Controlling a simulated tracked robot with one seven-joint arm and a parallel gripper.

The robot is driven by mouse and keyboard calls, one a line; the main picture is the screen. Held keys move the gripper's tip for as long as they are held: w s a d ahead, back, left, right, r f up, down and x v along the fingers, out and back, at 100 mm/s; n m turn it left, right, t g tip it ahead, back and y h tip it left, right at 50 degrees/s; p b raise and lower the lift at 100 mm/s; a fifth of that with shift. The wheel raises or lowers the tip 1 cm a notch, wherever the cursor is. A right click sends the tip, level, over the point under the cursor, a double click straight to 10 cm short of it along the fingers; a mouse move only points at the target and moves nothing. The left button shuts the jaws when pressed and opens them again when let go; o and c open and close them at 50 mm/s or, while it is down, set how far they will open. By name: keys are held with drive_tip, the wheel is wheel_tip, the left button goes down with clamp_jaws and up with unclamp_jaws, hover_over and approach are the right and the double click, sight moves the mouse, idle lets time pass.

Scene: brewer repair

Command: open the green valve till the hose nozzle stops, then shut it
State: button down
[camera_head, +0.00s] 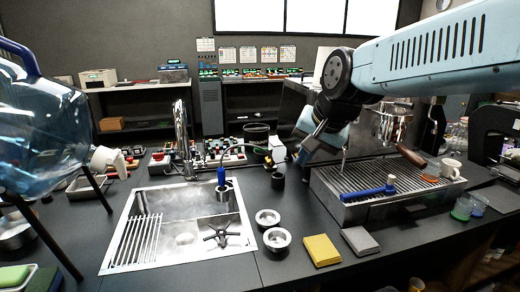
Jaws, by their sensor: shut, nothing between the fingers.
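A hose nozzle with a blue grip (221,176) stands upright over the sink basin, its lower end at a small metal cup. A thin dark green hose (236,147) arcs from it to the right, toward the counter's back edge. A small green part (268,161) shows at the hose's right end, beside a white and red piece; it is too small to tell whether it is the valve or how it is turned. My gripper (304,158) is shut and empty, pointing down to the right of that green part, apart from it. My arm comes in from the upper right.
The steel sink (160,225) holds a rack and a black star-shaped piece. The brewer's drip grate (350,181) with a blue-handled tool is right.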

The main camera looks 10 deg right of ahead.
drive_tip(key=w+m, duration=0.7)
drive_tip(key=w, duration=0.1)
drive_tip(key=m+t, duration=0.2)
drive_tip(key=m, duration=1.9)
approach(259, 150)
wheel_tip(259, 150, down, 5)
drive_tip(key=w, duration=0.2)
drive_tip(key=shift+w+a+f+h, duration=0.15)
drive_tip(key=shift+w+h, duration=0.05)
drive_tip(key=shift+w, duration=0.2)
drive_tip(key=shift+w+a+f+h, duration=0.15)
drive_tip(key=shift+w+h, duration=0.05)
drive_tip(key=shift+w, duration=0.2)
drive_tip(key=shift+w+a+r, duration=0.2)
drive_tip(key=shift+w+a, duration=0.05)
drive_tip(key=shift+w, duration=0.2)
